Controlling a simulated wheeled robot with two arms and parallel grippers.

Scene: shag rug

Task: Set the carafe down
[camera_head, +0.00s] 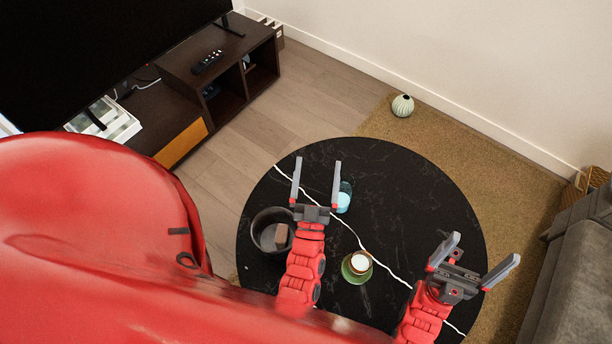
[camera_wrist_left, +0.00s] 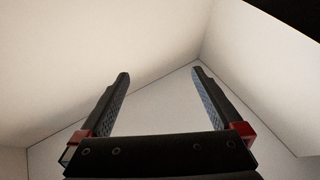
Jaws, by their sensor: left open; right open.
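A clear vessel with light blue in it (camera_head: 343,198) stands on the round black table (camera_head: 420,200) in the head view. It may be the carafe, but its shape is partly hidden by my left gripper. My left gripper (camera_head: 317,165) is open and overlaps the vessel's left side in the picture; I cannot tell whether they touch. In the left wrist view its fingers (camera_wrist_left: 160,75) are spread, with only pale walls or ceiling behind them. My right gripper (camera_head: 487,246) is open and empty over the table's right edge.
A dark bowl (camera_head: 262,243) with a brown block (camera_head: 281,234) stands left of my left arm. A green cup (camera_head: 357,266) with a pale top stands between my arms. The table's upper right part is clear. A ribbed vase (camera_head: 402,105) stands beyond the table.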

